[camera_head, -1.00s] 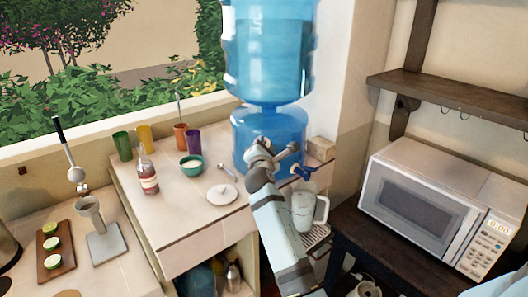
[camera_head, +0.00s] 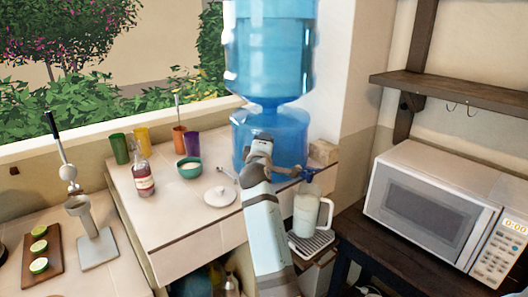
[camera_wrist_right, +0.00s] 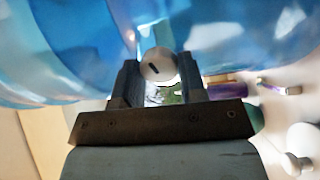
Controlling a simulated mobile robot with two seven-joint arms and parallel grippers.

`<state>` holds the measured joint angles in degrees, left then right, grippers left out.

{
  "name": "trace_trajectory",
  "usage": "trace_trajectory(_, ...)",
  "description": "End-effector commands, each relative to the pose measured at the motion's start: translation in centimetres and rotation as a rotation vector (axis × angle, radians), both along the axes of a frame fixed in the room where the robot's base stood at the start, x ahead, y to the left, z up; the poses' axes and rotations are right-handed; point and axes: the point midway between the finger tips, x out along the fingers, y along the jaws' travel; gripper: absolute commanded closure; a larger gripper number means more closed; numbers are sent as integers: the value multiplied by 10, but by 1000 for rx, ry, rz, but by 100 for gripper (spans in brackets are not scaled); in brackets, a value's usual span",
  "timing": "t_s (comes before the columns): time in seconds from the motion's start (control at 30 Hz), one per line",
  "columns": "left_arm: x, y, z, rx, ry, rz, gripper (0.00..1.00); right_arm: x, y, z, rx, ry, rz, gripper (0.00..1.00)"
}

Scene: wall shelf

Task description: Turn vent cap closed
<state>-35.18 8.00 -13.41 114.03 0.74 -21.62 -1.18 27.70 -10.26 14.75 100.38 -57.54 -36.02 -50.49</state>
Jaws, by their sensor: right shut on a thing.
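The vent cap (camera_wrist_right: 157,66) is a small white round knob with a dark slot, in front of the blue water dispenser (camera_wrist_right: 80,45) in the right wrist view. My right gripper (camera_wrist_right: 158,80) has one dark finger on each side of the cap and is shut on it. In the head view my right arm comes up from below, and its gripper (camera_head: 261,143) is against the lower part of the blue dispenser (camera_head: 292,145). My arm hides the cap there. A large blue bottle (camera_head: 268,50) stands on top of the dispenser. My left gripper is not in view.
A blue tap (camera_head: 308,173) sits above a clear pitcher (camera_head: 307,210) on a drip tray (camera_head: 311,243), close right of my arm. A white lid (camera_head: 220,196), green bowl (camera_head: 189,168) and sauce bottle (camera_head: 143,178) stand on the left counter. A microwave (camera_head: 425,205) is at right.

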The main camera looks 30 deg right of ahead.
Motion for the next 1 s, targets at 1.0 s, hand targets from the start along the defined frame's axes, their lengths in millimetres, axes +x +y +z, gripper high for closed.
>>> trace_trajectory(1.0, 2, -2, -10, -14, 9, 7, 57, 0, 0, 4, 154, -140, 1, 51)
